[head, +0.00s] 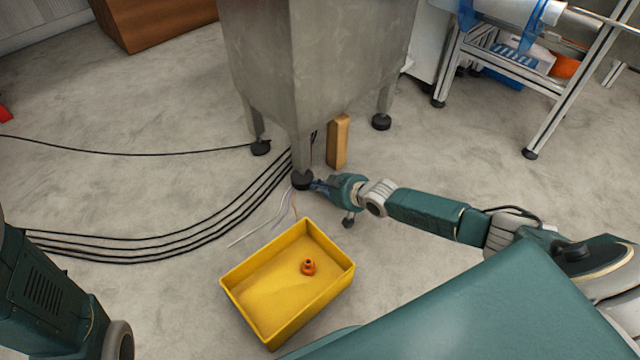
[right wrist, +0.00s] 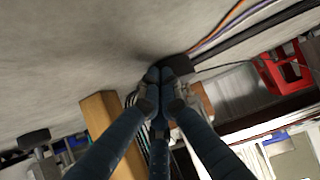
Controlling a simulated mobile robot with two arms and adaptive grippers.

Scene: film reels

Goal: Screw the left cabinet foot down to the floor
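The grey metal cabinet (head: 310,75) stands on legs with round black feet. One foot (head: 302,180) is at the front corner, another (head: 260,147) is behind it to the left, and a third (head: 381,122) is at the right. My right gripper (head: 316,185) is low at the floor, its tips right beside the front foot. In the right wrist view its fingers (right wrist: 164,76) come together, with the dark foot (right wrist: 181,66) just past them. I cannot tell whether they grip its edge. My left arm shows at the lower left; its gripper is out of view.
A wooden block (head: 338,142) stands upright behind my right gripper. A yellow tray (head: 236,289) with an orange part (head: 309,267) lies in front. Black cables (head: 190,241) and thin wires cross the floor at left. A metal-framed rack (head: 570,95) stands at right.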

